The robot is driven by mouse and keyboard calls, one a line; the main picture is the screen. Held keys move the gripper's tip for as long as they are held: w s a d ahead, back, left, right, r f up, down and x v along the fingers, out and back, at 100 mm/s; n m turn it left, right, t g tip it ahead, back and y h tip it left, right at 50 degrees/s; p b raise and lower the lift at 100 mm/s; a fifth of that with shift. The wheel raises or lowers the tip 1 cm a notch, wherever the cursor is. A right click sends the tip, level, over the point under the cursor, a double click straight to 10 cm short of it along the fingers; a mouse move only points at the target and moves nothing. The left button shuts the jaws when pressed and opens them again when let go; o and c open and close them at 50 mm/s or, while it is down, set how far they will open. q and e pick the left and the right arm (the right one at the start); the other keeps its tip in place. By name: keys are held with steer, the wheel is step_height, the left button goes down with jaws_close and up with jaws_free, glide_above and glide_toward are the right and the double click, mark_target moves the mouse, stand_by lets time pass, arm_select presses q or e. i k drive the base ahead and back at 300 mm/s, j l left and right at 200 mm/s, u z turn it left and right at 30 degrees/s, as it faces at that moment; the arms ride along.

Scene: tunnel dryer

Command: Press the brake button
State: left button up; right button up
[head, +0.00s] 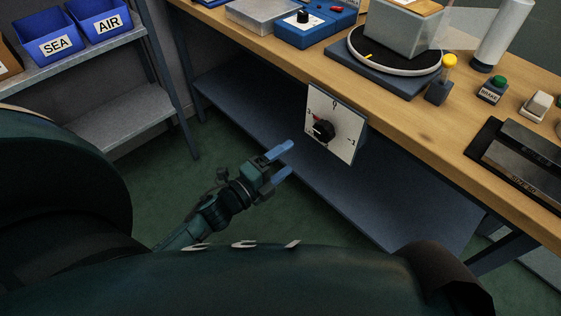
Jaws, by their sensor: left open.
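A small dark box with a green push button (500,82) stands on the wooden bench at the right. Its white front label may read "BRAKE", but the letters are too small to be sure. My left gripper (287,159) is open and empty, with blue fingers pointing right. It is in front of the bench, below the top's front edge and left of the white dial panel. It is well apart from the green button and touches nothing. My right gripper is not in view.
The white dial panel (345,135) with a black knob hangs at the bench's front edge. On the wooden bench (412,118) are a yellow-topped post (449,66), a round turntable (362,50), a beige switch (537,105) and a dark metal device (520,158). Blue bins (50,38) stand left.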

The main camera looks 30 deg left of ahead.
mark_target(498, 81)
steer(key=k+j, duration=0.1)
steer(key=j, duration=0.25)
steer(key=k+j, duration=0.1)
steer(key=j, duration=0.25)
steer(key=k+j, duration=0.1)
steer(key=j, duration=0.25)
steer(key=k+j, duration=0.1)
steer(key=j, duration=0.2)
